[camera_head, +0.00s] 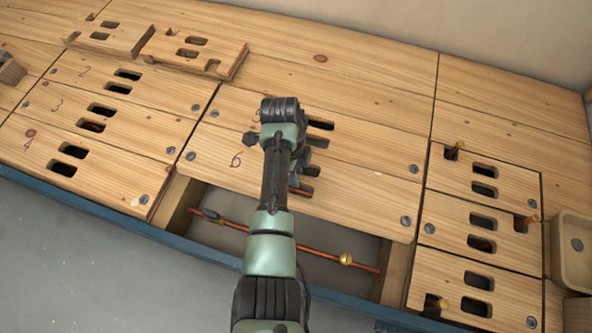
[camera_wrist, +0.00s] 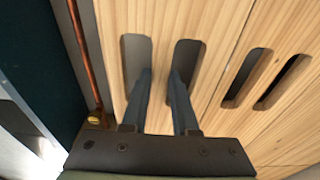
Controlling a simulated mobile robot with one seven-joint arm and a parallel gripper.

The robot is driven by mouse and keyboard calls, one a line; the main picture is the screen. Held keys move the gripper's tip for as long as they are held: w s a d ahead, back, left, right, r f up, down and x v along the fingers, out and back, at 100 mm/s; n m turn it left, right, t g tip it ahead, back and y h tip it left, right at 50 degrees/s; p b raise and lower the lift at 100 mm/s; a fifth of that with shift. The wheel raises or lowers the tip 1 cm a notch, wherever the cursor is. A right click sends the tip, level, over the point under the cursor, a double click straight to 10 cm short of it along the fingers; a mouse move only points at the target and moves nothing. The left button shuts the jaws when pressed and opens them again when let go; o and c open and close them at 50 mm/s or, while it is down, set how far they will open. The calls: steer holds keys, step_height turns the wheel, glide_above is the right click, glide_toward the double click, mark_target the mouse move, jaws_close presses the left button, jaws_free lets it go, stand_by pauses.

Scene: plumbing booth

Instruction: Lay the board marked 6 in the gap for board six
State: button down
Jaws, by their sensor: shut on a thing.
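The board marked 6 (camera_head: 240,158) is a light wooden plank with two slots, in the middle of the floor. It lies or hovers over the back part of the open gap (camera_head: 225,228); I cannot tell if it is raised. My gripper (camera_head: 296,180) is shut on this board, largely hidden behind my arm in the head view. In the wrist view my gripper (camera_wrist: 162,72) has one finger in each slot of the board (camera_wrist: 195,25), pinching the wood between them. The front of the gap is open and shows a copper pipe (camera_head: 300,247).
A brass fitting (camera_head: 346,259) sits on the pipe. The board behind (camera_head: 375,155) lies close along board 6's back edge. Boards 2, 3 and 4 (camera_head: 85,160) lie at left. Slotted boards with pipe stubs (camera_head: 480,235) and a wooden box (camera_head: 571,245) are at right. Loose boards (camera_head: 190,52) lie behind.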

steer(key=shift+w+f, duration=0.1)
stand_by(0.4)
steer(key=c, duration=0.6)
jaws_free()
steer(key=shift+f, duration=0.15)
step_height(320, 180, up, 13)
steer(key=a+p, duration=0.1)
steer(key=p, duration=0.8)
steer(key=shift+w+a, duration=0.2)
steer(key=shift+a, duration=0.05)
